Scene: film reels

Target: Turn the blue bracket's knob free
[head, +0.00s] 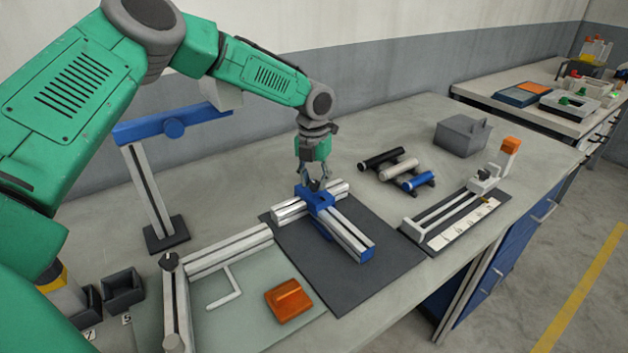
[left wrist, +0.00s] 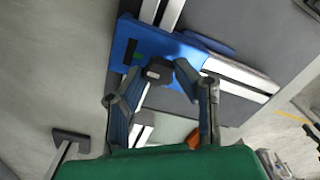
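The blue bracket (head: 318,197) joins white-and-grey rails on a dark mat in the head view. In the left wrist view the bracket's blue plate (left wrist: 120,50) fills the upper middle, with a small green mark on it. The dark knob (left wrist: 159,71) stands on the plate. My left gripper (head: 313,184) points down over the bracket. In the left wrist view its fingers (left wrist: 157,75) stand on either side of the knob, with a small gap showing at least on the left. The fingers partly hide the plate. My right gripper is not in view.
The dark mat (head: 370,288) has bare room in front. An orange block (head: 289,300) lies on a greenish plate at the front left. Several dark, white and blue cylinders (head: 398,170) lie behind right. A blue-armed stand (head: 148,200) rises at left. A rail fixture (head: 450,220) is at right.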

